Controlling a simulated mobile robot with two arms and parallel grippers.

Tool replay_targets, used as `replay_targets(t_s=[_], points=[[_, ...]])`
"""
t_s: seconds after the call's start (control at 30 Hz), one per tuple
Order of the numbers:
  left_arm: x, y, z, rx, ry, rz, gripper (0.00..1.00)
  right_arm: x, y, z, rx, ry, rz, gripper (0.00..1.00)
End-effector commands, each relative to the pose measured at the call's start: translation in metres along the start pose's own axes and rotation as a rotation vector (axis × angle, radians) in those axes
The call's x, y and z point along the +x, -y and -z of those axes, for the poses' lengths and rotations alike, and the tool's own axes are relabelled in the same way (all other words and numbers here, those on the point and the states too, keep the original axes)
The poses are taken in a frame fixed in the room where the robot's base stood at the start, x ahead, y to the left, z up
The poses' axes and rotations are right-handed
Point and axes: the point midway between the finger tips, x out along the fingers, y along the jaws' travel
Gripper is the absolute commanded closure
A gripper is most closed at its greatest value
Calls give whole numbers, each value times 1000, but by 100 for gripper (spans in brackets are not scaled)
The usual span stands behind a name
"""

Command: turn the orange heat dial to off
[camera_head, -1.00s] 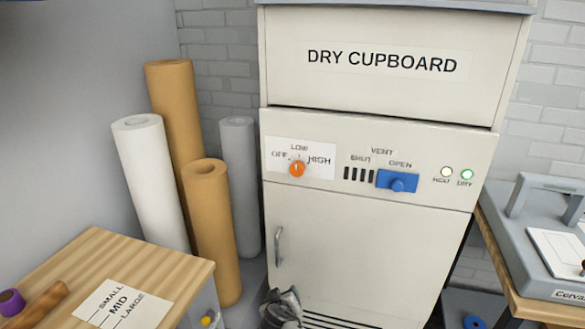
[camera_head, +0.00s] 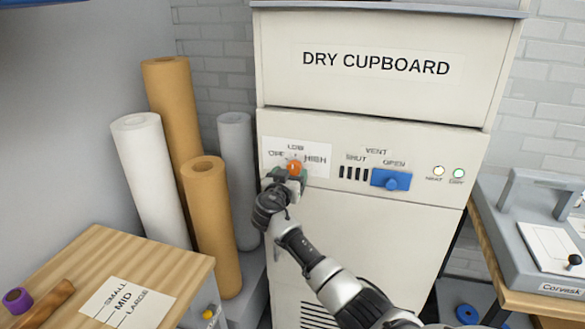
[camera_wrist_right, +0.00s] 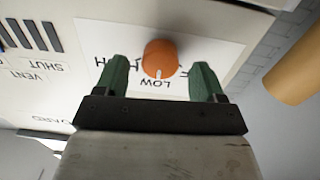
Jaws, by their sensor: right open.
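The orange heat dial (camera_head: 295,167) is on the white label of the dry cupboard's front panel, with OFF, LOW and HIGH printed around it. In the right wrist view, which is upside down, the dial (camera_wrist_right: 160,58) has its white mark toward LOW. My right gripper (camera_head: 287,176) is at the panel, just below and over the dial's lower edge. In the wrist view its two green fingers (camera_wrist_right: 160,78) stand open on either side of the dial, with a gap on each side. My left gripper is not in view.
A blue vent slider (camera_head: 391,180) sits right of the dial at OPEN, with two indicator lights (camera_head: 449,172) beyond it. Rolls of paper (camera_head: 209,225) stand left of the cupboard. A wooden bench (camera_head: 80,255) is at the lower left and a grey press (camera_head: 525,245) at the right.

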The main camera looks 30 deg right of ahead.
Motion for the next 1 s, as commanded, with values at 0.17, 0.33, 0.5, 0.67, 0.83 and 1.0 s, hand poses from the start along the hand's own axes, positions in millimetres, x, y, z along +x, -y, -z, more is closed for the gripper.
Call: replay_targets(t_s=[0.17, 0.33, 0.5, 0.67, 0.83, 1.0], points=[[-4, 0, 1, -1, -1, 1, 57, 18, 1, 1, -2, 0, 1, 31], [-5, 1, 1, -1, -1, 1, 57, 23, 1, 0, -1, 0, 1, 31], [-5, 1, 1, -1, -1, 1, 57, 24, 1, -1, -1, 0, 1, 31], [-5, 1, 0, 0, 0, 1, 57, 23, 1, -1, -1, 0, 1, 46], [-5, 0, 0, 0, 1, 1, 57, 23, 1, -1, -1, 1, 1, 72], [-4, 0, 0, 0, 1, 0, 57, 23, 1, -1, -4, 1, 2, 80]])
